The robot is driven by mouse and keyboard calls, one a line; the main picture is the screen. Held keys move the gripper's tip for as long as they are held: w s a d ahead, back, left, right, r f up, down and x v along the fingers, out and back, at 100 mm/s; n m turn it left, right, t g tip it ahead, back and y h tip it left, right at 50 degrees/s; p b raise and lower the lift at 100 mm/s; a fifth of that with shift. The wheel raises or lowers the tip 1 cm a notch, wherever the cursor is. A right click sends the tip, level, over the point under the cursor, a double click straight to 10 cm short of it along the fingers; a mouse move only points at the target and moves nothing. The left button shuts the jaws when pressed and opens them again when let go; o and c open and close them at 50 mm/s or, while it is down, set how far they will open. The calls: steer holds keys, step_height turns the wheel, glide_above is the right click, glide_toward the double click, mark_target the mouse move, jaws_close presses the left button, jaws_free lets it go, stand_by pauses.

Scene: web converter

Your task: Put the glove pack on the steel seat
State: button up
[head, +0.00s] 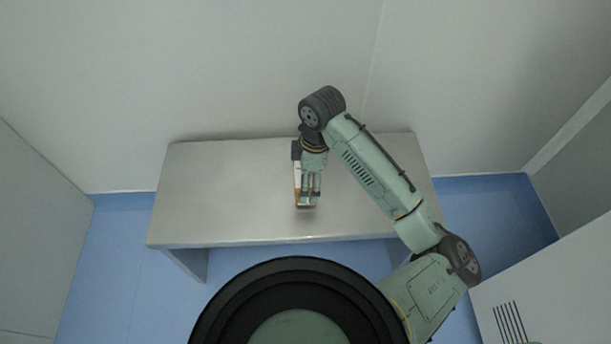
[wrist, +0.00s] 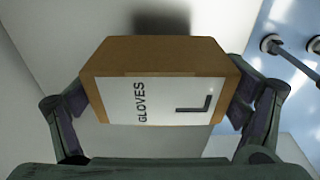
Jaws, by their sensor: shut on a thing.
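The glove pack (wrist: 160,95) is a brown cardboard box with a white label reading "GLOVES" and "L". In the wrist view my gripper (wrist: 160,105) has a finger against each end of it and is shut on it. In the head view my gripper (head: 310,198) is over the middle of the steel seat, and a strip of the glove pack (head: 298,187) shows beside the fingers. The steel seat (head: 220,195) is a plain grey metal bench against the wall. I cannot tell whether the pack touches the seat.
The seat top is bare to the left and right of my gripper. A white wall (head: 200,70) stands behind it. Blue floor (head: 115,260) shows on both sides. A pale cabinet with slots (head: 560,290) stands at the lower right.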

steer(key=shift+w, duration=0.55)
steer(key=shift+w+f, duration=0.3)
steer(key=shift+f+p, duration=0.3)
steer(key=shift+f, duration=1.25)
steer(key=shift+f, duration=0.1)
steer(key=shift+f, duration=0.15)
steer(key=o, duration=0.9)
steer(key=r, duration=0.4)
steer(key=d+r, duration=0.1)
steer(key=r, duration=0.7)
steer(key=shift+d+r, duration=0.15)
steer(key=shift+r, duration=0.1)
